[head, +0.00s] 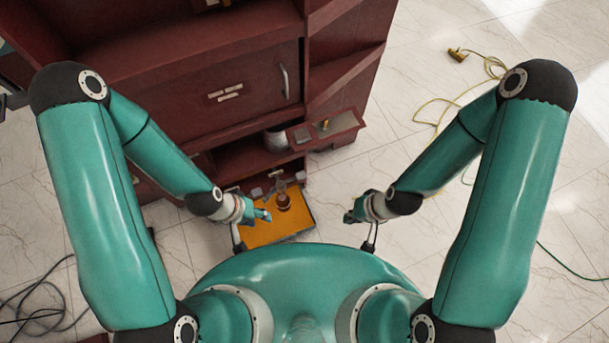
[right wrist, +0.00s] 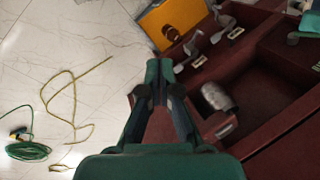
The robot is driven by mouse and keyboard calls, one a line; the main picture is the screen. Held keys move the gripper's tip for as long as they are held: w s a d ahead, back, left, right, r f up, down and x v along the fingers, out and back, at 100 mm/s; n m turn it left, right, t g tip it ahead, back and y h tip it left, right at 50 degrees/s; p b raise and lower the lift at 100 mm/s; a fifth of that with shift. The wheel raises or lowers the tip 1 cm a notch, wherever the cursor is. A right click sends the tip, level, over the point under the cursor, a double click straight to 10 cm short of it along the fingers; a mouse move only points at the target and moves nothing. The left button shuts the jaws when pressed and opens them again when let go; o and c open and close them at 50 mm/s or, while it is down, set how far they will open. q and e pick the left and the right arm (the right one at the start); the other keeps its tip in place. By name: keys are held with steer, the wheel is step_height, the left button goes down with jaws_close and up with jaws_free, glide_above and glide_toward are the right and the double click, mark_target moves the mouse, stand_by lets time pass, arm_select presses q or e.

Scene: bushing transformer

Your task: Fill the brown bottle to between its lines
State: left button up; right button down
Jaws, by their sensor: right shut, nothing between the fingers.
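The brown bottle (head: 283,201) stands on an orange tray (head: 262,234) in front of the dark red cabinet. Its lines and its fill level are too small to make out. A small part of it seems to show at the tray's edge in the right wrist view (right wrist: 171,33). My left gripper (head: 265,214) is over the tray, just left of the bottle; whether it touches the bottle or is open does not show. My right gripper (head: 349,217) is out to the right of the tray over bare floor, shut and empty; its fingertips (right wrist: 159,92) meet in the right wrist view.
The dark red cabinet (head: 252,80) fills the back, with a silver cylinder (head: 276,140) in its lower opening. A low ledge (head: 343,122) juts out right, bearing small items. Grey metal pieces (right wrist: 195,45) sit at the tray's back edge. A yellow cable (head: 440,100) lies right.

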steer(key=w+a+f+n+t+b, duration=0.2)
steer(key=f+b, duration=0.5)
steer(key=b, duration=0.4)
steer(key=w+a+f+n+t+y+b, duration=0.1)
steer(key=w+a+f+n+t+b, duration=0.1)
steer(key=w+f+t+b, duration=0.5)
steer(key=w+a+f+n+t+b, duration=0.2)
steer(key=w+a+f+t+b, duration=0.2)
steer(key=b, duration=1.2)
step_height(320, 180, down, 4)
steer(key=shift+w+a+r+y, duration=0.15)
steer(key=shift+w+a+y, duration=0.2)
steer(key=shift+w, duration=0.1)
steer(key=b, duration=0.2)
glide_above(292, 179)
steer(key=d, duration=0.5)
step_height(292, 179, down, 2)
steer(key=f, duration=0.1)
steer(key=f+b, duration=0.1)
steer(key=f, duration=0.2)
steer(key=shift+a+f+b, duration=0.25)
steer(key=shift+b, duration=0.05)
